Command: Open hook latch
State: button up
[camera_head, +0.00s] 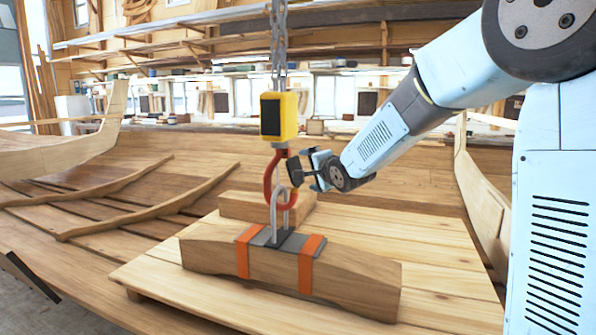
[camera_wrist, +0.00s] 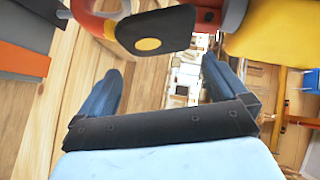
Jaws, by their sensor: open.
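A red hook (camera_head: 269,180) hangs below a yellow block (camera_head: 279,116) on a chain (camera_head: 279,50) in the head view. A metal shackle (camera_head: 281,212) on the strapped wooden beam (camera_head: 345,276) stands at the hook's lower bend. My gripper (camera_head: 300,170) is just right of the hook. In the wrist view my gripper (camera_wrist: 160,85) has its fingers spread with nothing between them. A dark latch plate with a yellow dot (camera_wrist: 150,36) is above the gap, beside the red hook (camera_wrist: 92,20). Whether a finger touches the latch cannot be told.
The beam with orange straps (camera_head: 243,250) lies on a pale plank platform (camera_head: 180,300). Another wooden block (camera_head: 240,207) sits behind it. The curved boat hull (camera_head: 110,190) spreads around the platform. The space left of the hook is clear.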

jog(key=x, duration=0.8)
jog(key=shift+w+a+f, duration=0.1)
jog(key=shift+w+a, duration=0.05)
jog(key=shift+w, duration=0.05)
jog(key=shift+f, duration=0.1)
jog(key=c, duration=1.1)
